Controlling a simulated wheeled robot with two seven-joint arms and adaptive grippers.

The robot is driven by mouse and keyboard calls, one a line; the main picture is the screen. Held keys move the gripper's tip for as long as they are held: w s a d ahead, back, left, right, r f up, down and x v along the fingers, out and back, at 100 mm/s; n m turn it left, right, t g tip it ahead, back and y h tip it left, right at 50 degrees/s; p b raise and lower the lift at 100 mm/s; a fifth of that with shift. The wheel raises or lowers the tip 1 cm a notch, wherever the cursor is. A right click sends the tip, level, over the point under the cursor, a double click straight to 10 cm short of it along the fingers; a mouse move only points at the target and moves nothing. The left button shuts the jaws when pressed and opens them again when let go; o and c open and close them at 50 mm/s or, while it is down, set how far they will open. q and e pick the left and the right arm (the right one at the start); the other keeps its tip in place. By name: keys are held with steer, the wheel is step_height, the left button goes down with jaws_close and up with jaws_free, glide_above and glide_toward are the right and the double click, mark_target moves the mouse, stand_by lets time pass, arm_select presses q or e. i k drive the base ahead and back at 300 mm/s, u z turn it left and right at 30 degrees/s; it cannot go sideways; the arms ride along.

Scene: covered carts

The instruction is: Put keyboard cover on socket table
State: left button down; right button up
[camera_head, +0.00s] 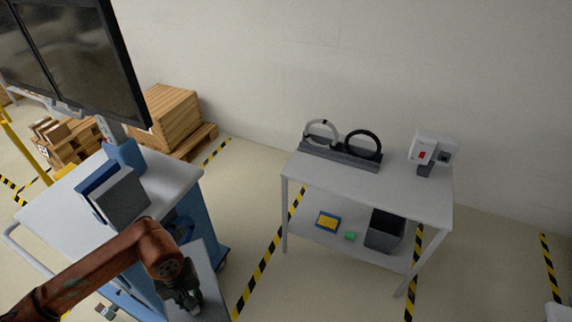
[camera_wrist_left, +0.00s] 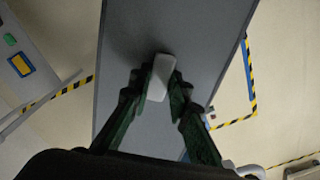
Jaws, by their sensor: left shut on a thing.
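The keyboard cover (camera_head: 209,278) is a flat grey panel at the lower middle of the head view, beside the blue cart. In the left wrist view the cover (camera_wrist_left: 205,40) fills the middle and has a small white handle (camera_wrist_left: 159,77). My left gripper (camera_head: 188,302) is shut on this handle; its green fingers (camera_wrist_left: 158,82) stand on both sides of it. The socket table (camera_head: 400,190) is a grey two-level table against the wall, with a white and grey socket box (camera_head: 432,149) at its right end. My right gripper is out of view.
A grey rack with two rings (camera_head: 341,151) stands at the table's back left. The table's front is clear. A dark bin (camera_head: 384,231) and a blue-yellow item (camera_head: 328,221) are on its lower shelf. The blue cart (camera_head: 188,205) carries monitors (camera_head: 85,55).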

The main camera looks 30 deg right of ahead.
mark_target(385, 193)
steer(key=z, duration=0.3)
steer(key=i, duration=1.05)
steer(key=z, duration=1.6)
steer(key=i, duration=0.75)
steer(key=z, duration=0.85)
